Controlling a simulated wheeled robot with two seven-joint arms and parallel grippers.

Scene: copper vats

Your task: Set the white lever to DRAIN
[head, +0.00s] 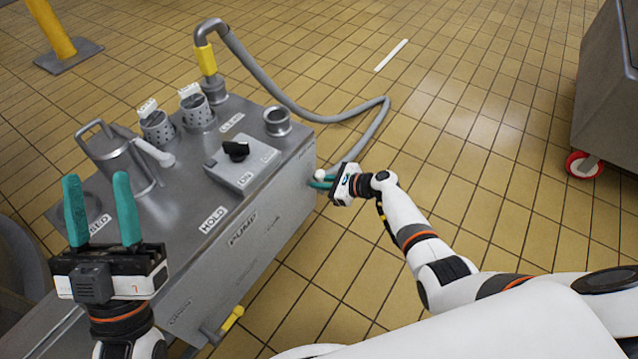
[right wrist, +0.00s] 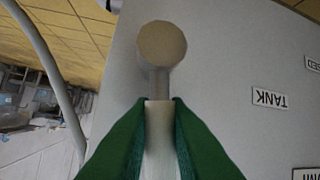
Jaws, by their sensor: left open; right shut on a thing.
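The white lever (right wrist: 161,115) sticks out from the grey side of the machine in the right wrist view, with a round beige end (right wrist: 162,43) beyond my fingertips. My right gripper (right wrist: 160,104) is shut on its pale shaft. In the head view the right gripper (head: 318,182) is at the right end of the machine, beside a small white knob (head: 320,174); most of the lever is hidden. A TANK label (right wrist: 270,98) is upside down on the panel. Two other labels are cut off. My left gripper (head: 101,215) is open and empty above the machine's left part.
The machine top (head: 190,190) carries a metal jug (head: 125,160), two perforated cups, a black dial (head: 236,151) and a metal cup (head: 277,121). A grey hose (head: 285,100) loops past its right end. A wheeled grey unit (head: 605,100) stands far right.

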